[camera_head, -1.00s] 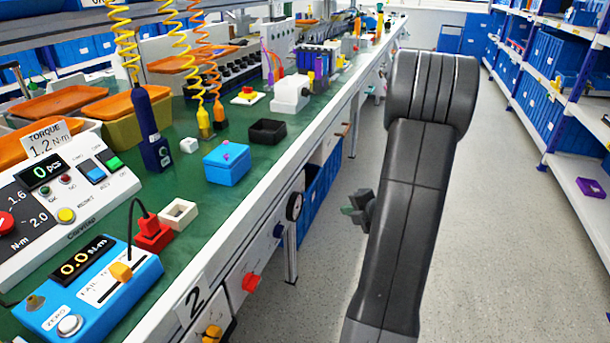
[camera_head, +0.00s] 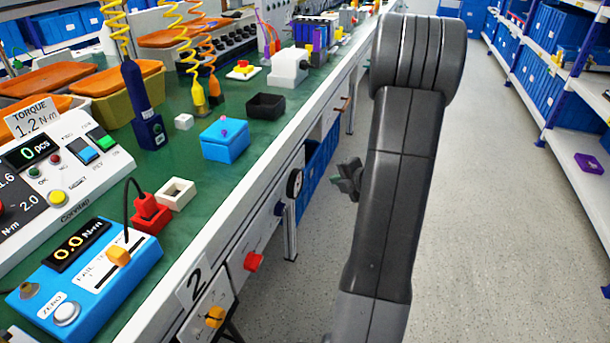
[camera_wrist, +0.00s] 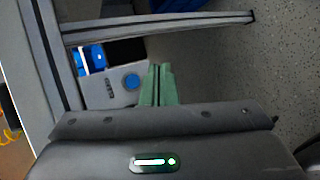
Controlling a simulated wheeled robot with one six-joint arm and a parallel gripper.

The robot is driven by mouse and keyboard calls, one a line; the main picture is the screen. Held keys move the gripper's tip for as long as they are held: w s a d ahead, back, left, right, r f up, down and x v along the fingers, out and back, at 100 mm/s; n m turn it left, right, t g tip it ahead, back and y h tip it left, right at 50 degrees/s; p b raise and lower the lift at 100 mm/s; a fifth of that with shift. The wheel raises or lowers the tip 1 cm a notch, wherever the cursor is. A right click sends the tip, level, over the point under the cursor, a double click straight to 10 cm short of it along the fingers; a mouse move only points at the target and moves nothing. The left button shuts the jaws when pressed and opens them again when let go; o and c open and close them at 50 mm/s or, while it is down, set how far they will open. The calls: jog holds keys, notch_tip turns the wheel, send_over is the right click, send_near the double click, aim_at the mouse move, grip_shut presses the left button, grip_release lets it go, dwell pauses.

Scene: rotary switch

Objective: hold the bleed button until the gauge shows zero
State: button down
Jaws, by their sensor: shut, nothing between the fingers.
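A round gauge with a black rim (camera_head: 294,183) sits on the front side of the bench in the head view; its needle is too small to read. A small blue button (camera_head: 278,208) shows just below and left of it. In the wrist view a round blue button (camera_wrist: 131,82) sits on a grey panel beside a dark label; it looks like the bleed button. My gripper (camera_wrist: 157,72) has its green fingers together and empty, pointing just right of the button, apart from it. In the head view my gripper (camera_head: 340,181) is small and partly hidden behind my arm, right of the gauge.
The green bench (camera_head: 190,222) carries a blue torque tester (camera_head: 130,262), a blue box (camera_head: 225,144) and other items. The aisle floor (camera_head: 480,230) is clear up to the shelves.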

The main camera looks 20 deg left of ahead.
jog(key=shift+w+a+b, duration=0.1)
jog(key=shift+a+b, duration=0.6)
jog(key=shift+a, duration=2.15)
jog(key=shift+a, duration=0.15)
jog(key=shift+a, duration=0.25)
jog(key=shift+a+b, duration=0.3)
jog(key=shift+a, duration=0.15)
dwell(1.9)
jog(key=shift+d, duration=0.1)
dwell(0.8)
jog(key=shift+d, duration=0.75)
jog(key=shift+d, duration=0.1)
jog(key=shift+d+p, duration=0.9)
jog(key=shift+d, duration=1.55)
